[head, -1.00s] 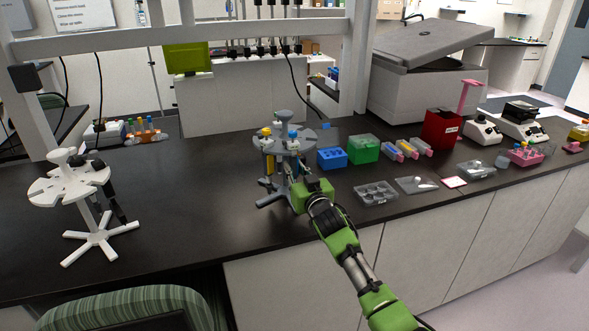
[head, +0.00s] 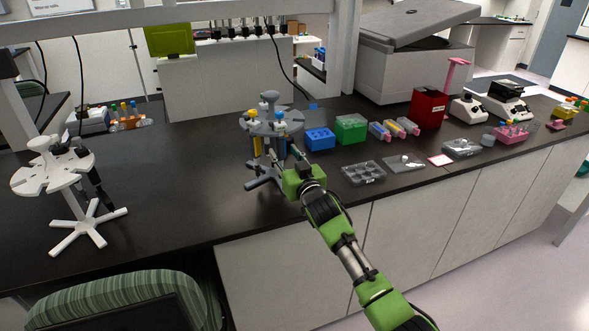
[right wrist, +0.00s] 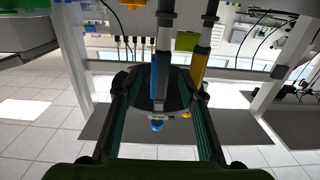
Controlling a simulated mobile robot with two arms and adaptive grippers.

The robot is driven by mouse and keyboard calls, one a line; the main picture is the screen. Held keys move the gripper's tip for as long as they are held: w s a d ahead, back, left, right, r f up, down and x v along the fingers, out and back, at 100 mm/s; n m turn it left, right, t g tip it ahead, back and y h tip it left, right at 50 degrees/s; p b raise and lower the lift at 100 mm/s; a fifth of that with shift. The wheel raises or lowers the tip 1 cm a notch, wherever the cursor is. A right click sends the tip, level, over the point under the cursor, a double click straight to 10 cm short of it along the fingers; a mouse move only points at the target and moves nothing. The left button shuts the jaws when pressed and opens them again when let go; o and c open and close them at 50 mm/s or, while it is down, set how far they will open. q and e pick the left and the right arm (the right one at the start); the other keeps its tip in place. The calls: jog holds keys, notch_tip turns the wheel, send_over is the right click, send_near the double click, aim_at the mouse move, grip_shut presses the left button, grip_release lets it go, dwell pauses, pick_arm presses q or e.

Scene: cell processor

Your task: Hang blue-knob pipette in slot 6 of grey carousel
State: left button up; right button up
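The grey carousel (head: 262,126) stands on the dark bench near its front edge. The blue-knob pipette (head: 280,117) hangs upright at its near right side; a yellow-knob pipette (head: 252,114) hangs further left. My right gripper (head: 284,154) is at the carousel's front right, below the blue knob. In the right wrist view its fingers (right wrist: 160,82) are spread, with the blue-knob pipette (right wrist: 160,70) between them and gaps on both sides. The yellow pipette (right wrist: 199,66) shows just right of it. Slot numbers are not readable. My left gripper is not in view.
A white carousel (head: 50,176) with a dark pipette stands at the left. A blue rack (head: 319,139), green box (head: 351,129) and clear tray (head: 363,174) are right of the grey carousel. The bench between the carousels is clear. A green striped chair (head: 150,285) is in front.

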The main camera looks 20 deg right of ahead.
jog(key=s, duration=0.9)
jog(key=shift+s+d, duration=0.25)
jog(key=shift+s, duration=0.1)
